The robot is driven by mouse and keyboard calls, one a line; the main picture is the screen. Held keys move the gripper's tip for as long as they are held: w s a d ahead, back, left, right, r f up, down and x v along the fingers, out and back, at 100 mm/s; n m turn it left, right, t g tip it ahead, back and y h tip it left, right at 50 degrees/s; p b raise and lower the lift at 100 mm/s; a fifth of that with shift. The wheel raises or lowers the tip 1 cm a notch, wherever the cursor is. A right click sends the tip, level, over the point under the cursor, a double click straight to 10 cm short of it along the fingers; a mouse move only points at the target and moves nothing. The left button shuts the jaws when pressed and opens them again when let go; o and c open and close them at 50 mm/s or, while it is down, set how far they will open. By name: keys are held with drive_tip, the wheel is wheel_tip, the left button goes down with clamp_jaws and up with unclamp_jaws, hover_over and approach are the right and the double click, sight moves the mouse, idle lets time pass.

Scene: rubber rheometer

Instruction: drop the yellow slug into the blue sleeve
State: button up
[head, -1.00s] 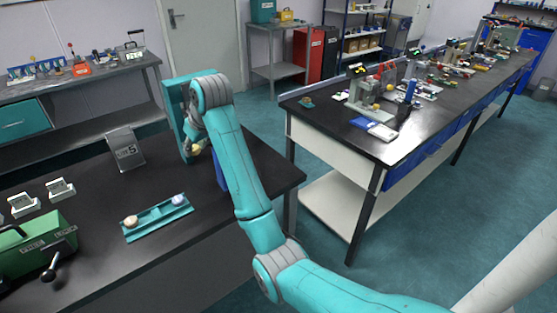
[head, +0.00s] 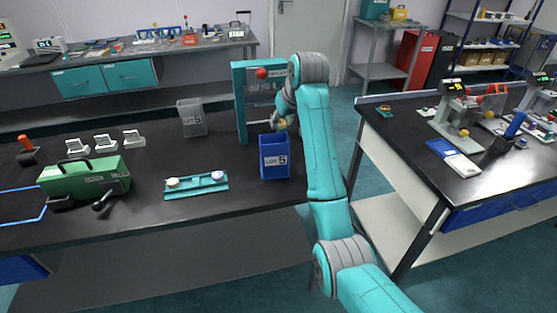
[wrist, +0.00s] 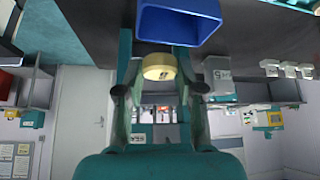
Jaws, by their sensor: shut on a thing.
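The yellow slug (head: 282,125) is held in my gripper (head: 280,122), just above the far right part of the blue sleeve's rim. In the wrist view the pale yellow slug (wrist: 158,67) sits between the two fingertips, with a dark mark on its face. The blue sleeve (head: 275,162) stands upright on the dark bench with a LOT 5 label facing the head camera. Its blue rim (wrist: 180,42) shows close to the slug in the wrist view. I cannot tell whether the slug is fully over the opening.
A teal frame (head: 240,105) with a red ball stands just behind the sleeve. A grey container (head: 192,118) marked 5 is at the back left. A teal tray (head: 207,192) with two round pieces lies left of the sleeve. A green box (head: 85,180) is further left.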

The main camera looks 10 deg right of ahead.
sight(282, 128)
drive_tip(key=shift+a+f, duration=0.1)
drive_tip(key=shift+f, duration=1.7)
drive_tip(key=o, duration=1)
drive_tip(key=shift+c, duration=0.2)
drive_tip(key=shift+r, duration=0.1)
drive_tip(key=v, duration=0.7)
drive_tip(key=shift+r, duration=0.15)
drive_tip(key=shift+s, duration=0.15)
